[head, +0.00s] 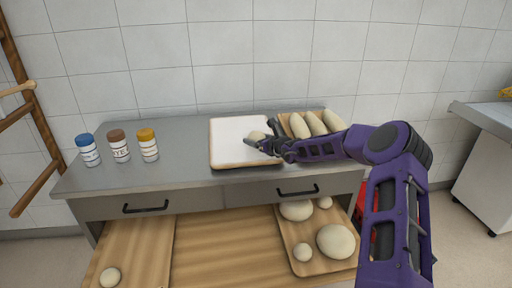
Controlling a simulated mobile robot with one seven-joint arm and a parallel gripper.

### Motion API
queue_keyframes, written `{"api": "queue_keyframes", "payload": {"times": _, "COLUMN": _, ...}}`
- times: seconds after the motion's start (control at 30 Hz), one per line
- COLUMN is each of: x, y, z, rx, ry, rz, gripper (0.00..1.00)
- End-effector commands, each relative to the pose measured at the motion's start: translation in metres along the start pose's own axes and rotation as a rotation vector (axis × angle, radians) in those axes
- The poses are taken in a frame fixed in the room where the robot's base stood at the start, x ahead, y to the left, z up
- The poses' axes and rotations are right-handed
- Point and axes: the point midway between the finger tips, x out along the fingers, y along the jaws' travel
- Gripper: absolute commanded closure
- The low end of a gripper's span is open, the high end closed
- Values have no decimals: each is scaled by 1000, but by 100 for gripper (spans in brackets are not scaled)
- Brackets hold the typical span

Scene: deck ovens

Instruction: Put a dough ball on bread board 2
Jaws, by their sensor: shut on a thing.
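My gripper (258,145) is shut on a small pale dough ball (257,136), over the right part of a white board with a light brown rim (228,155) on the grey counter. I cannot tell whether the ball touches the board. Below the counter, a wooden board (290,224) at the right holds several dough balls, large (335,241) and small (303,252). Another wooden board (135,247) at the lower left holds one small dough ball (110,277). No label shows which one is bread board 2.
A wooden board with several long loaves (317,124) stands right of the white board, partly behind my arm. Three jars with blue (88,149), brown (118,145) and yellow lids (148,144) stand at the left. Counter between them is clear.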

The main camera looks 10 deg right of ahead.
Motion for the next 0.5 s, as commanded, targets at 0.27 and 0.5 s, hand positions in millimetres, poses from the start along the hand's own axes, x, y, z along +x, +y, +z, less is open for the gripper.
{"api": "queue_keyframes", "payload": {"times": 0.27, "x": 9, "y": 0, "z": -29, "rx": 2, "ry": 0, "rz": -1, "gripper": 73}}
{"api": "queue_keyframes", "payload": {"times": 0.5, "x": 9, "y": 0, "z": -31, "rx": 1, "ry": 0, "rz": 0, "gripper": 73}}
